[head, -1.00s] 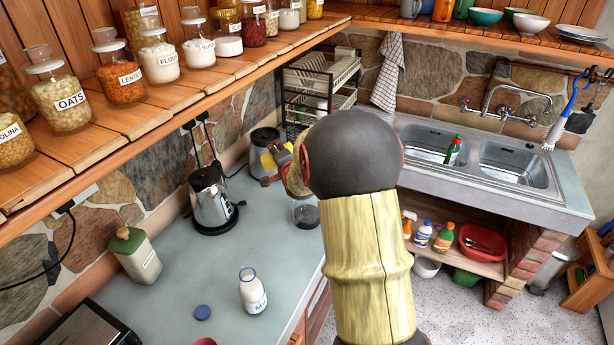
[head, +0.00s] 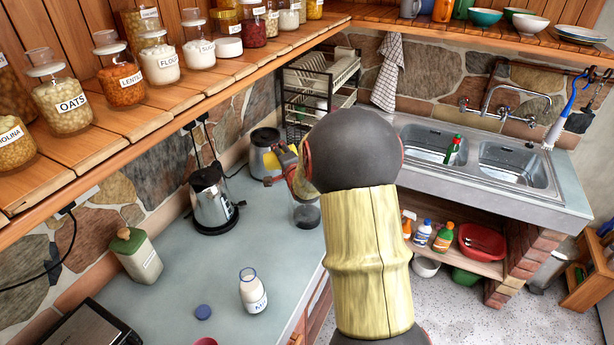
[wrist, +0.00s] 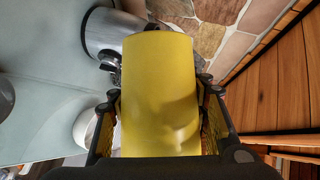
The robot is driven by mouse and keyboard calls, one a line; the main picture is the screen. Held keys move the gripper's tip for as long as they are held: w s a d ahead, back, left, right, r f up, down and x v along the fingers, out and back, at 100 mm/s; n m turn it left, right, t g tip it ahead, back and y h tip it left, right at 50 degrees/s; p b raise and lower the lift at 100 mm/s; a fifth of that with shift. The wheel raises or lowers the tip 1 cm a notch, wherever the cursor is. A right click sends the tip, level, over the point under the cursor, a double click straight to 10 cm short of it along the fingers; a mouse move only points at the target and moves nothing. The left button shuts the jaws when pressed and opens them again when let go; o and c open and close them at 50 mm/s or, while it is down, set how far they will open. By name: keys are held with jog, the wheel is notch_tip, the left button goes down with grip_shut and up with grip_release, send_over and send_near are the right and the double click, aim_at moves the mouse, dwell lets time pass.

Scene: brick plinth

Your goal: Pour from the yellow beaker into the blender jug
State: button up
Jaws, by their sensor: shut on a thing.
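The yellow beaker (wrist: 158,90) fills the middle of the wrist view, between the fingers of my gripper (wrist: 159,97), which is shut on it. In the head view the beaker (head: 287,158) is small and partly hidden by my arm, held above the back of the counter; its tilt and contents are hard to tell. A clear vessel with a dark base (head: 306,214), seemingly the blender jug, stands on the counter below and slightly right of the beaker, partly behind my arm. The beaker is apart from it.
A silver appliance with a dark top (head: 262,142) stands behind the beaker. A steel kettle (head: 212,200) is to its left. A milk bottle (head: 252,291), blue lid (head: 203,312) and green-lidded canister (head: 138,258) stand nearer. The jar shelf (head: 180,95) overhangs the counter's left.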

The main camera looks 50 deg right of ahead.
jog(key=shift+s+d+r+m+p, duration=0.4)
jog(key=shift+s+m+p, duration=0.05)
jog(key=shift+m+p, duration=0.05)
dwell(0.3)
jog(key=shift+s+d+f+m+t+b, duration=0.15)
jog(key=shift+f+m+t+b, duration=0.15)
jog(key=shift+m+t+b, duration=0.25)
dwell(0.6)
jog(key=shift+s+d+r+m+t, duration=0.2)
jog(key=shift+r+m+t, duration=0.2)
jog(key=shift+m+t, duration=0.25)
dwell(0.8)
jog(key=shift+s+d+f+m+b, duration=0.2)
jog(key=shift+f+m+b, duration=0.2)
jog(key=shift+m+b, duration=0.45)
jog(key=shift+c, duration=0.2)
dwell(0.4)
jog(key=shift+s+d+r+m+t+h+b, duration=0.15)
jog(key=shift+s+r+m+t+b, duration=0.1)
jog(key=shift+m, duration=0.3)
jog(key=shift+s+d+r+m+t+h+b, duration=0.1)
jog(key=shift+s+d+r+m+t+b, duration=0.15)
jog(key=shift+m, duration=0.3)
jog(key=shift+s+d+r+m+t+h+b, duration=0.1)
jog(key=shift+m+t, duration=0.2)
jog(key=shift+m, duration=0.25)
dwell(1.1)
